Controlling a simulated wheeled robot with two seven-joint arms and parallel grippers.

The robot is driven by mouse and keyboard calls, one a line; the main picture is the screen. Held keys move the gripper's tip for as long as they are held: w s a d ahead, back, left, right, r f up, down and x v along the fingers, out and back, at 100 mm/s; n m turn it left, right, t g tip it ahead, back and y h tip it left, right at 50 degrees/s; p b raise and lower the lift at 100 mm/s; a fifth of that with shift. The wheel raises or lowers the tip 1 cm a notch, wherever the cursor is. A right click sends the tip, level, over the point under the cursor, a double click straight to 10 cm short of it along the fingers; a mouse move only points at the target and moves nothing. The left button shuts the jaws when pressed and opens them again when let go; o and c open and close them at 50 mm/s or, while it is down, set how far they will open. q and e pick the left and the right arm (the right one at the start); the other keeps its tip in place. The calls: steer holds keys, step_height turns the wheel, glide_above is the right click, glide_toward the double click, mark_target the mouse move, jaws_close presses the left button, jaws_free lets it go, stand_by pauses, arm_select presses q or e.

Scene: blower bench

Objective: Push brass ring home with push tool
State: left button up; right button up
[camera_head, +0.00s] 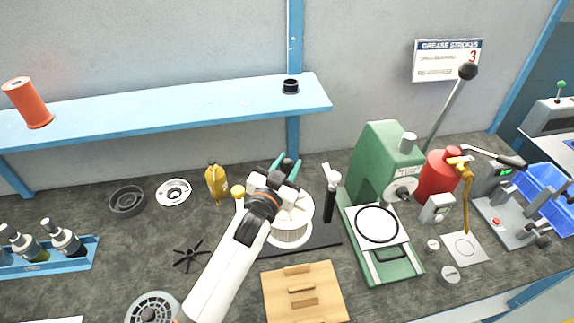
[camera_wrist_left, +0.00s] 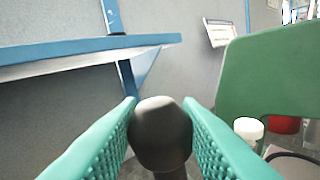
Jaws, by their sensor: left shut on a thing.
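My left gripper (camera_head: 284,166) reaches over the white round housing (camera_head: 291,222), its teal fingers pointing toward the back wall. In the left wrist view, the teal fingers (camera_wrist_left: 160,128) are shut on a dark grey rounded handle (camera_wrist_left: 161,134), which looks like the push tool. Its lower part is hidden. The housing has a ribbed side and stands on a dark base plate (camera_head: 318,240); the arm and wrist cover part of it. I cannot make out a brass ring. My right gripper does not show.
A black-handled stand-up tool (camera_head: 330,196) stands right of the gripper. The blue shelf (camera_head: 180,108) is behind. A wooden block (camera_head: 321,294) lies in front.

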arm_select(q)
steer(key=shift+f+b, duration=0.6)
steer(key=shift+f, duration=0.35)
stand_by(0.9)
steer(key=shift+r+p, duration=3.35)
steer(key=shift+r, duration=0.3)
